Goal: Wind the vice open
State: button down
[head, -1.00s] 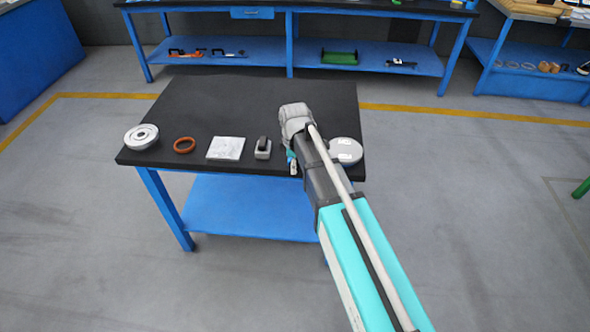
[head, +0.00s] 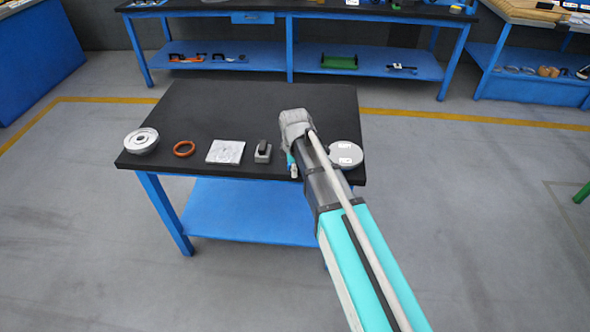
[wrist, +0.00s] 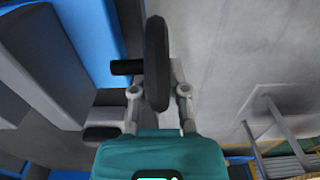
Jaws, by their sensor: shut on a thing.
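In the wrist view a dark round handwheel (wrist: 157,50), seen nearly edge-on, stands between the two grey fingers of my gripper (wrist: 159,96). A short dark handle (wrist: 127,67) sticks out from the wheel's left side. My gripper is shut on the wheel's near part. In the head view my gripper (head: 292,165) shows as a small teal and pale shape at the table's front edge, under my wrist. The vice's body and jaws cannot be made out there; my arm covers that part of the table.
On the dark table (head: 240,105) stand a flanged metal part (head: 141,141), an orange ring (head: 184,149), a pale square plate (head: 225,152), a grey block with a dark top (head: 263,152) and a round pale disc (head: 346,155). The table's back half is clear.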

jog(key=shift+y, duration=0.4)
jog(key=y+b, duration=0.1)
jog(key=y, duration=0.2)
jog(key=shift+s+d+r, duration=0.1)
jog(key=shift+d, duration=0.05)
jog(key=y+b, duration=0.3)
jog(key=y, duration=0.1)
jog(key=shift+r+y, duration=0.15)
jog(key=shift+y, duration=0.15)
jog(key=y+b, duration=0.4)
jog(key=b, duration=0.1)
jog(key=y+b, duration=0.2)
jog(key=shift+d+r+t+b, duration=0.25)
jog(key=shift+d+t+b, duration=0.05)
jog(key=shift+d+b, duration=0.1)
jog(key=y+b, duration=0.2)
jog(key=b, duration=0.1)
jog(key=shift+d+r+y, duration=0.15)
jog(key=shift+r+y, duration=0.15)
jog(key=shift+r, duration=0.05)
jog(key=shift+b, duration=0.3)
jog(key=shift+r, duration=0.1)
jog(key=c, duration=0.6)
grip_release()
jog(key=shift+c, duration=0.2)
